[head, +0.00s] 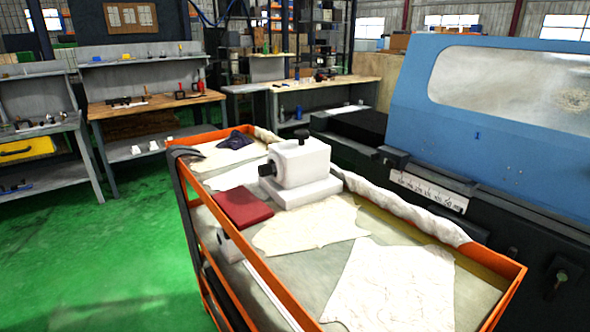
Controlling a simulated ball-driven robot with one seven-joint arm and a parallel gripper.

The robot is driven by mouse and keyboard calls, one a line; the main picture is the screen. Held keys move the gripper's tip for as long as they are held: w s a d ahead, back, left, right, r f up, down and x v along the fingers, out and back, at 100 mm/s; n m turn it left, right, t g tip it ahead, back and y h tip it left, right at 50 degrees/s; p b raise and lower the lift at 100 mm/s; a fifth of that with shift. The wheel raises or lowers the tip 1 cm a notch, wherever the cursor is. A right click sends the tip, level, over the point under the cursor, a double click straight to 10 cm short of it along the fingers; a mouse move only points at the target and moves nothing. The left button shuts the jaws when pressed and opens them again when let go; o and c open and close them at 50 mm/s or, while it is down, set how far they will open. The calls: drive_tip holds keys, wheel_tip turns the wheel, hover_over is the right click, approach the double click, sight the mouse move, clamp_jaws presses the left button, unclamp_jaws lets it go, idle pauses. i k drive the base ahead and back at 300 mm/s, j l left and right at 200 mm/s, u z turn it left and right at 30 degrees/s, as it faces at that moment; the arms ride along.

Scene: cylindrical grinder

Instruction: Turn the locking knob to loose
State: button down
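A white block-shaped unit (303,165) on a wide white base stands on the orange-rimmed cart (285,291). A black knob (267,169) sticks out of its left side. A dark knob or handle (562,275) also shows on the front of the blue and black machine (480,90) at the right. My gripper is not in view.
Pale cloths (395,285), a dark red flat item (242,207) and a rolled white cloth (400,213) lie on the cart. The cart's raised orange rim stands close to the machine. Open green floor (90,260) lies to the left, with workbenches (150,105) behind.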

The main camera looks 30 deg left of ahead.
sight(301, 135)
drive_tip(key=j+z, duration=0.15)
drive_tip(key=j, duration=1.1)
drive_tip(key=k, duration=0.05)
